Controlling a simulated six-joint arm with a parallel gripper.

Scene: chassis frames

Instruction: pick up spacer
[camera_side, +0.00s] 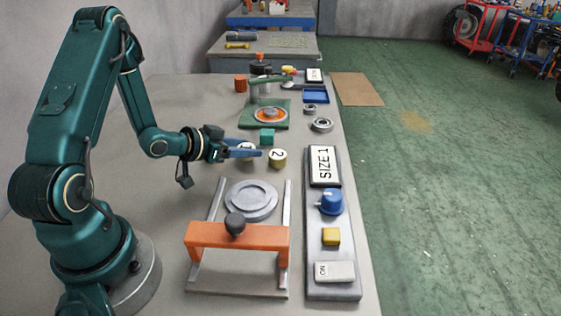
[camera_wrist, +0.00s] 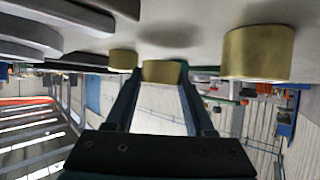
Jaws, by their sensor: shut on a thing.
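My gripper (camera_side: 250,151) reaches out low over the bench in the side view, with its blue fingers near the spacers. In the wrist view my gripper (camera_wrist: 157,75) is shut on a brass-coloured round spacer (camera_wrist: 162,72) between its fingertips. I cannot tell whether this spacer is clear of the bench. A spacer marked 2 (camera_side: 278,159) stands just right of the fingertips in the side view. A pale-topped spacer (camera_side: 246,146) is partly hidden by the fingers there. The wrist view also shows a spacer at the left (camera_wrist: 123,60) and a larger-looking one at the right (camera_wrist: 257,53).
A teal block (camera_side: 267,136) stands close behind the fingers. A grey round plate (camera_side: 251,200) and an orange bar with a black knob (camera_side: 238,236) lie in front. A SIZE 1 panel (camera_side: 325,166) with controls lines the right edge. A green fixture (camera_side: 268,114) stands farther back.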

